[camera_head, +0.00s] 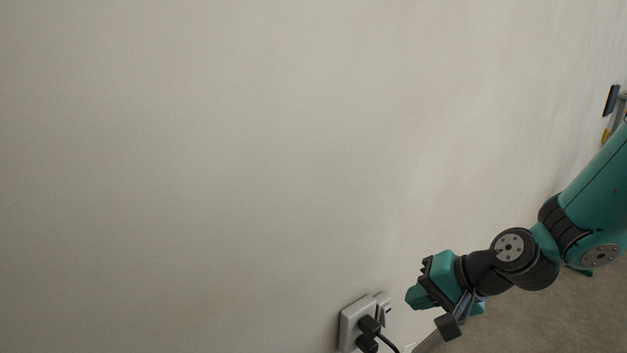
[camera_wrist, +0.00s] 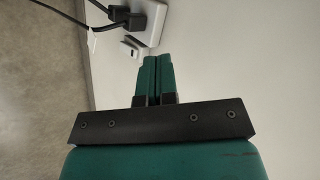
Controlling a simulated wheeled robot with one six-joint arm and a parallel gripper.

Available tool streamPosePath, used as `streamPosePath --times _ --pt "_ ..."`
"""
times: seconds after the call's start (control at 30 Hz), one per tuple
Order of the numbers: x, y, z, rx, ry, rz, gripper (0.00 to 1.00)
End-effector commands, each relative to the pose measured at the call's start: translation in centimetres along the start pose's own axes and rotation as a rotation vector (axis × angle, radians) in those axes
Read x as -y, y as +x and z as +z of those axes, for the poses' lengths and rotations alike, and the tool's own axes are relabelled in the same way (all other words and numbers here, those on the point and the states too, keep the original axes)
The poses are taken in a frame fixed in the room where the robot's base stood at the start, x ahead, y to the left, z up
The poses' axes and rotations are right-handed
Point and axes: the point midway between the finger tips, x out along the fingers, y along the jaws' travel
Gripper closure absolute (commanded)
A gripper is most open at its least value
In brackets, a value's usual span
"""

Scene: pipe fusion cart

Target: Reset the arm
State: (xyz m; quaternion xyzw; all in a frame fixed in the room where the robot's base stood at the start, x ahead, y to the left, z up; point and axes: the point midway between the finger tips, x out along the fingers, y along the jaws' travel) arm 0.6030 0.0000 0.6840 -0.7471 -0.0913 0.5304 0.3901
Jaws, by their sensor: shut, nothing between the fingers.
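My arm comes in from the right in the head view, and my gripper (camera_head: 413,298) is at its end, in front of the wall and to the right of a wall socket. In the wrist view my gripper (camera_wrist: 152,62) has its two teal fingers side by side, shut, with nothing between them. The fingertips point toward the socket and look apart from it.
A white wall socket (camera_head: 349,326) holds black plugs (camera_head: 368,325) with a dark cable (camera_head: 388,343). The socket also shows in the wrist view (camera_wrist: 152,33). The pale wall (camera_head: 200,150) fills most of the head view. Brown floor (camera_head: 560,315) shows at lower right.

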Motion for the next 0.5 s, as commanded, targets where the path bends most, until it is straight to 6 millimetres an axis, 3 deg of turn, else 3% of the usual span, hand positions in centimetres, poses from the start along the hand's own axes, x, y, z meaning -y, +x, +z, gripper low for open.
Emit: streamPosePath --times 0.03,0.1,0.2,0.5 --pt "2.2 -1.4 2.1 0.055 -0.127 0.015 1.00" --pt "4.1 -3.3 5.2 0.140 -0.290 0.047 1.00" --pt "5.5 -6.0 9.0 0.242 -0.490 0.093 1.00" --pt "5.9 -13.0 16.7 0.442 -0.893 0.195 1.00"
